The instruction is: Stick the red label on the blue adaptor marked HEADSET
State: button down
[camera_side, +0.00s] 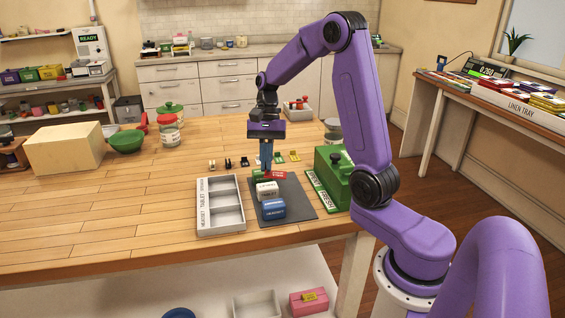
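The blue adaptor marked HEADSET (273,210) sits at the front of a dark grey mat (298,207). A white adaptor marked TABLET (267,190) is just behind it, and a green one (258,175) is behind that, partly hidden. My gripper (266,169) points down over the back of the mat, behind the blue adaptor. Its fingers look close together, with the red label (277,175) at their tips, showing pale marks. The exact contact is too small to see clearly.
A grey tray with three compartments (203,222) lies left of the mat. A green block-shaped device (331,178) stands right of it. Several small coloured pieces (294,156) lie in a row behind. The table's front left is clear.

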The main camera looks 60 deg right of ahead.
jog(key=a+n, duration=0.1)
jog(key=r+n+g, duration=0.1)
jog(key=a+r+n+h, duration=0.1)
jog(key=n, duration=0.1)
jog(key=shift+s+a+r+g, duration=0.1)
jog(key=shift+s+a+g, duration=0.15)
jog(key=shift+a+g, duration=0.1)
jog(key=shift+f, duration=4.65)
jog(key=shift+f, duration=0.45)
jog(key=c, duration=1.3)
grip_release()
jog(key=shift+o, duration=0.2)
jog(key=v, duration=1.7)
jog(key=shift+r, duration=0.25)
